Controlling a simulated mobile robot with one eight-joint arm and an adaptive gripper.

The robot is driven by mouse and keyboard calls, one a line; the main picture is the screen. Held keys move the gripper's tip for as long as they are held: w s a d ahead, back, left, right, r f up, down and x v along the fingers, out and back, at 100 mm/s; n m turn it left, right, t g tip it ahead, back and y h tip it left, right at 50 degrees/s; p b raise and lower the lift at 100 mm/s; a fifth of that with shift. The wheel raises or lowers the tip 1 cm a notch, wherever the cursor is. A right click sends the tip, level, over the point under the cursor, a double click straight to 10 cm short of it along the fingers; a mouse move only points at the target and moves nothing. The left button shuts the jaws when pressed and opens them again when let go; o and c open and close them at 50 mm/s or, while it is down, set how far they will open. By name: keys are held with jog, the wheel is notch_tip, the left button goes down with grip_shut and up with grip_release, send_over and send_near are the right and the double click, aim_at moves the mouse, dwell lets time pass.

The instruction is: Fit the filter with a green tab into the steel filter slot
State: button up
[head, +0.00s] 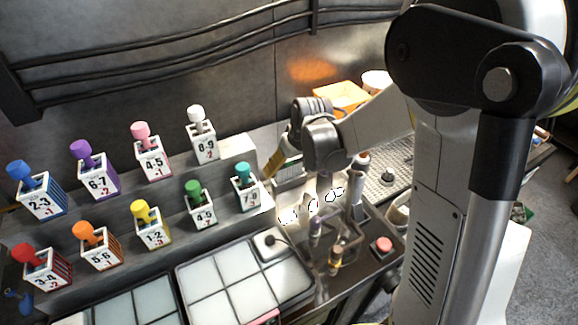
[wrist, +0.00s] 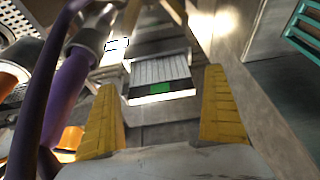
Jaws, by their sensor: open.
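The filter (wrist: 160,70) shows in the wrist view as a pale pleated block with a dark front edge and a green tab (wrist: 160,88). It stands in or against a grey steel holder, which looks like the filter slot (wrist: 152,48); how deep it sits is unclear. My gripper (wrist: 161,82) is open, with its yellow fingers apart to the left and right of the filter's near side. I see no contact. In the head view my gripper (head: 277,158) is beside the pale filter (head: 290,170), partly hidden by my wrist.
Purple-handled tools (wrist: 70,85) on a rack stand close left in the wrist view. A teal slotted block (wrist: 302,30) is at right. In the head view, numbered boxes with coloured knobs (head: 243,190) line the left shelves, and a red button (head: 383,244) is at right.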

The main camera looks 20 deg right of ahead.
jog(key=v, duration=1.1)
jog(key=s+f+m+t+b, duration=0.2)
jog(key=s+b, duration=0.4)
jog(key=s, duration=1.2)
jog(key=shift+s+a+f+t+h, duration=0.25)
jog(key=shift+a+f+t+h, duration=0.05)
jog(key=shift+a+t+h, duration=0.1)
